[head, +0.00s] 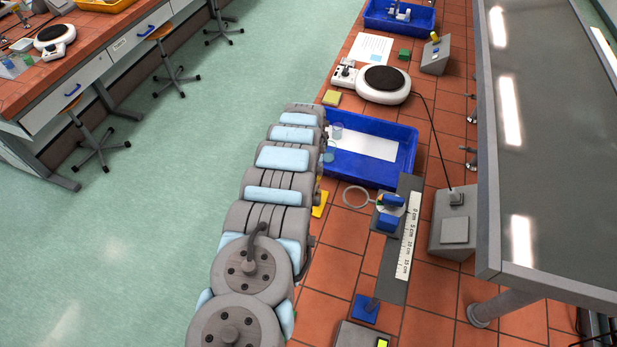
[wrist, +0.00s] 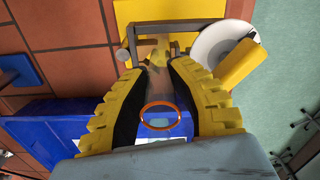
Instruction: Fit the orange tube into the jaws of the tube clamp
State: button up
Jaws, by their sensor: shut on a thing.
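In the wrist view my gripper (wrist: 157,72) has yellow ribbed fingers with dark inner pads. It is shut on a clear tube with an orange rim (wrist: 160,107); the open rim faces the camera. Just beyond the fingertips is a yellow block with a grey bar frame (wrist: 130,50), which looks like the tube clamp. Whether the tube touches it or is between its jaws I cannot tell. In the head view my arm hides the gripper and the tube. A yellow piece (head: 320,205) shows beside the arm, probably the clamp's base.
A blue tray (head: 408,165) with a white sheet lies just beyond the arm.

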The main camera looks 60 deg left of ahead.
jog(key=shift+f, duration=0.4)
jog(key=o, duration=0.9)
jog(key=shift+r, duration=0.15)
notch_tip(320, 180, up, 12)
jog(key=shift+d, duration=0.1)
dwell(0.7)
